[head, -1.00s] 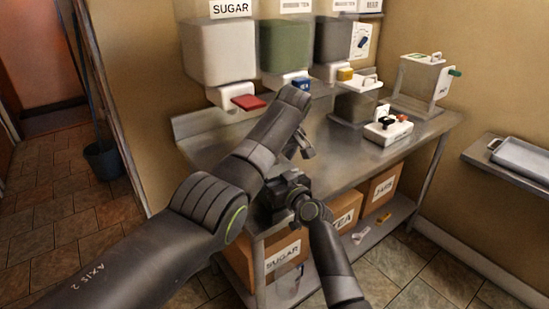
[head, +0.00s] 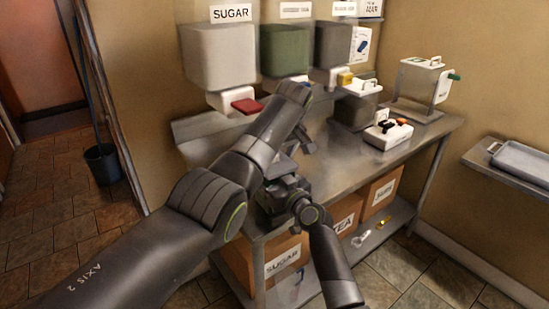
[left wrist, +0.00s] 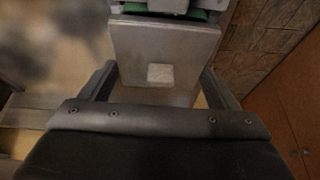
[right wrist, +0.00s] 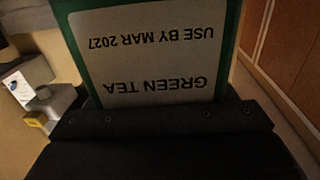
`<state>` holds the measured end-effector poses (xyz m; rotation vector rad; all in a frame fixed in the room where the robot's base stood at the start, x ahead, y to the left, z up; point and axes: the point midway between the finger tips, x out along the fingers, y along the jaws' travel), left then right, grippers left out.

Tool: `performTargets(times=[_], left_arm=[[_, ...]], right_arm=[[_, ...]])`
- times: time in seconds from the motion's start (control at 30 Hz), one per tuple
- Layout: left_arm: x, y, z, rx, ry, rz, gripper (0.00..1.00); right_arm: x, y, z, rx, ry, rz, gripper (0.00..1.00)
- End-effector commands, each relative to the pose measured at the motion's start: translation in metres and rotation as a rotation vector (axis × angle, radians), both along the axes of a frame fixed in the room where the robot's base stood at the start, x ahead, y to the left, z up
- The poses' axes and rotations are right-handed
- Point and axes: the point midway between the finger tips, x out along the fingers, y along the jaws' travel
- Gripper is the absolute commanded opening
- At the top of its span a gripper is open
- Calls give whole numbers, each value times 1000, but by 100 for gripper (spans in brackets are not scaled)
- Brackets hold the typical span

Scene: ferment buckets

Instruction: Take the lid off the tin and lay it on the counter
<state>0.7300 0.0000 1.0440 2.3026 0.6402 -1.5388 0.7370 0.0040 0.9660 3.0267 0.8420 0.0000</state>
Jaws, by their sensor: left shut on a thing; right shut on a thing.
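The green tea tin (right wrist: 140,50) fills the right wrist view, its pale label upside down in the picture and reading GREEN TEA, USE BY MAR 2027. My right gripper (head: 283,190) is shut on the tin; its fingertips are not clear in its own view. In the left wrist view a flat grey lid (left wrist: 165,45) with a small pale square sits between the two fingers of my left gripper (left wrist: 160,80), which is shut on it. Green shows just beyond the lid's edge; whether lid and tin still touch is hard to tell. In the head view my arms hide both.
The steel counter (head: 345,165) runs behind my arms, with bare surface right of them. A white box with orange and black knobs (head: 388,134) stands on it. Dispensers, such as the sugar one (head: 218,55), hang above.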

Motion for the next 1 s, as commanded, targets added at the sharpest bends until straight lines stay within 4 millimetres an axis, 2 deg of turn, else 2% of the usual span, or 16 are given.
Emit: performTargets(times=[0.33,0.67,0.9,0.93,1.0], left_arm=[[0,0,2,1,-1,0,56],[0,1,38,1,-2,1,56],[0,0,40,0,0,1,56],[0,0,40,0,0,1,56],[0,0,40,1,0,0,56]], right_arm=[[0,0,-1,0,2,0,36],[0,0,-1,0,2,0,36],[0,0,-1,0,1,0,36],[0,0,-1,0,1,0,81],[0,0,-1,-1,1,0,90]])
